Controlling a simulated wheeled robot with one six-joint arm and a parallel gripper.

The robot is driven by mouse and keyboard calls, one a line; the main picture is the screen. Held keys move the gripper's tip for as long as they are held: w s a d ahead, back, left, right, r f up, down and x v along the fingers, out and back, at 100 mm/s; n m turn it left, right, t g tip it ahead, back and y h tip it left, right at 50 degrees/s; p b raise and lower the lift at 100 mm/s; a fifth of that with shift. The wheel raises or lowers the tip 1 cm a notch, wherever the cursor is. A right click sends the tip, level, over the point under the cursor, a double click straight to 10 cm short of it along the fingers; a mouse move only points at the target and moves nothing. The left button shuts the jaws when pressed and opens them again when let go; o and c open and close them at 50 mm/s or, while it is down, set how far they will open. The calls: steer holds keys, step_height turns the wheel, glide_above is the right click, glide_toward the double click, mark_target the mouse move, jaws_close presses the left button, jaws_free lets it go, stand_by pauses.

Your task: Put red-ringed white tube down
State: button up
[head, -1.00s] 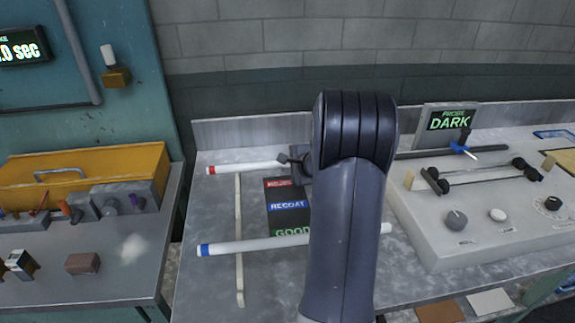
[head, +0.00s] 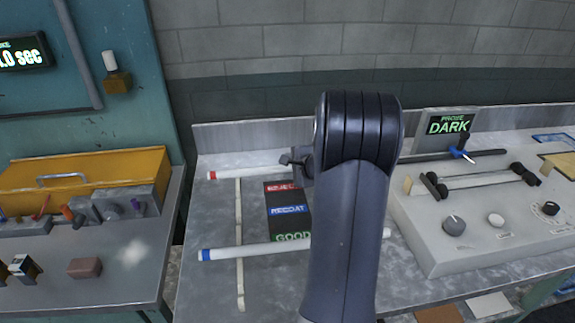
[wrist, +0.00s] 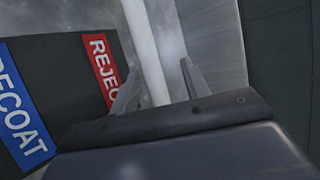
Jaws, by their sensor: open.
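The red-ringed white tube (head: 248,172) lies at the back left of the grey bench, its red-banded end to the left. Its left part rests across the pale rail. In the wrist view the white tube (wrist: 147,50) runs up between the two fingers of my gripper (wrist: 158,85), which stand apart with gaps beside the tube. In the head view my gripper (head: 290,160) is at the tube's right part, and my arm hides that end. The label board (head: 287,211) with REJECT, RECOAT and GOOD lies just in front, with REJECT nearest this tube.
A blue-ringed white tube (head: 270,250) lies across the front of the pale rail (head: 239,235), partly behind my arm. The grey test box (head: 440,225) with knobs and rollers stands to the right, near the DARK display (head: 448,125). A low metal wall closes the bench's back.

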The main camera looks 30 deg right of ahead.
steer(key=v, duration=1.1)
